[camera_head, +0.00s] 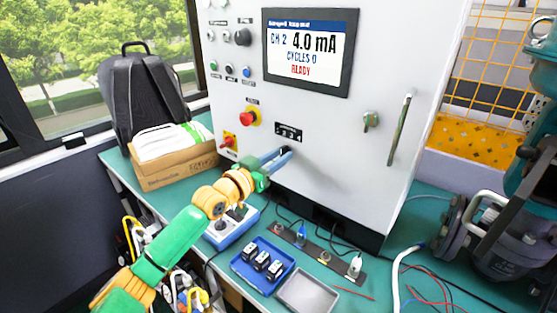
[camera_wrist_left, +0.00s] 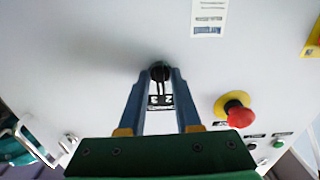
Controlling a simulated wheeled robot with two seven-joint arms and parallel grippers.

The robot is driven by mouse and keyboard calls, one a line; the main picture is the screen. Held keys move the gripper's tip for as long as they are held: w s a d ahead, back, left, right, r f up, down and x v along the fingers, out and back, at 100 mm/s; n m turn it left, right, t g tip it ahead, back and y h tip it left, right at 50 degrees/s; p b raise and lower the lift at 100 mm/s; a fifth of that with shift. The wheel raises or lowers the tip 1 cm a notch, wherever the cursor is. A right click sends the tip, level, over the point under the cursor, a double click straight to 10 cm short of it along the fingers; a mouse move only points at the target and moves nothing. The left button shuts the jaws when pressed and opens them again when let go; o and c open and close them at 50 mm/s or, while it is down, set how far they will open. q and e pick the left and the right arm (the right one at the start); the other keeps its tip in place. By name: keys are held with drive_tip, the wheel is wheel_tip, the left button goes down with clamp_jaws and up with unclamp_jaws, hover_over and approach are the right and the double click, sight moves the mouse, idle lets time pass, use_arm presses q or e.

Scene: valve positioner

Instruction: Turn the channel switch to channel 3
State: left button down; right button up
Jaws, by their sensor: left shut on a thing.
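The channel switch, a small black knob (camera_wrist_left: 160,72), sits on the white cabinet front in the left wrist view. My left gripper (camera_head: 286,151) reaches the panel just below a small black label plate (camera_head: 288,131). In the left wrist view the blue fingers of my left gripper (camera_wrist_left: 160,76) are shut on the knob, one on each side. The knob's pointer direction cannot be made out. The display (camera_head: 310,50) reads CH 2, 4.0 mA, CYCLES 0 and READY. My right gripper is not in view.
A red emergency button (camera_head: 249,118) and a red switch on yellow (camera_head: 228,142) sit left of the gripper. A blue tray (camera_head: 240,268) with black parts, a grey tray (camera_head: 308,292) and a blue-white control box (camera_head: 228,229) lie below on the green bench.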

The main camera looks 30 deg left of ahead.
use_arm(q)
drive_tip(key=shift+r+m, duration=0.1)
drive_tip(key=shift+m, duration=1.8)
drive_tip(key=c, duration=1)
unclamp_jaws()
drive_tip(key=shift+o, duration=0.5)
